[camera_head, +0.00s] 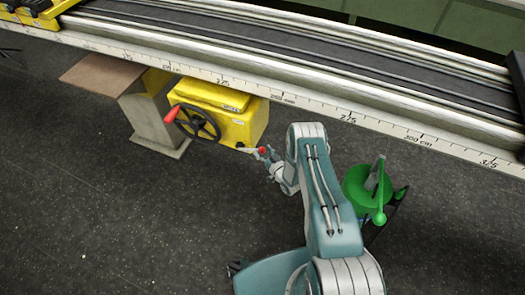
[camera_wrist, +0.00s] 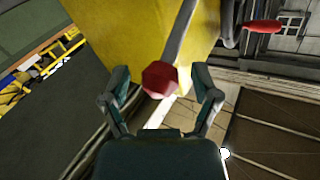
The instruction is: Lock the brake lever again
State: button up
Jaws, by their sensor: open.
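The brake lever is a thin grey rod with a red knob (camera_head: 262,150) at its end, on the lower right of a yellow box (camera_head: 236,122). In the wrist view the red knob (camera_wrist: 160,78) sits between my two fingers, and the grey rod (camera_wrist: 179,32) runs up from it along the yellow box's face. My gripper (camera_wrist: 161,90) is open, with a finger on each side of the knob and gaps visible. In the head view my gripper (camera_head: 268,156) is small at the lever's end, so contact there cannot be told.
A black handwheel (camera_head: 197,122) with a red handle (camera_head: 172,113) is on the box's left front. A long rail with a ruled scale (camera_head: 283,99) runs above. A grey pedestal (camera_head: 155,120) stands left, a green round object (camera_head: 368,190) right. The dark floor in front is clear.

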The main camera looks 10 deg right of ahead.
grip_shut()
jog(key=shift+w+a+r+n+g+h, duration=0.2)
jog(key=shift+r+g, duration=0.1)
jog(key=shift+r, duration=0.2)
jog(key=shift+w+a+r+n+g+h, duration=0.1)
jog(key=shift+w+r+n+g+h, duration=0.15)
jog(key=shift+r, duration=0.2)
jog(key=a+r+g, duration=0.1)
jog(key=w+r+n+g+h, duration=0.1)
jog(key=shift+a+r, duration=0.3)
jog(key=shift+a, duration=0.1)
jog(key=shift+w+a+r+n+g+h, duration=0.65)
jog(key=shift+w+a+r+g+h, duration=0.1)
jog(key=shift+a+g, duration=0.25)
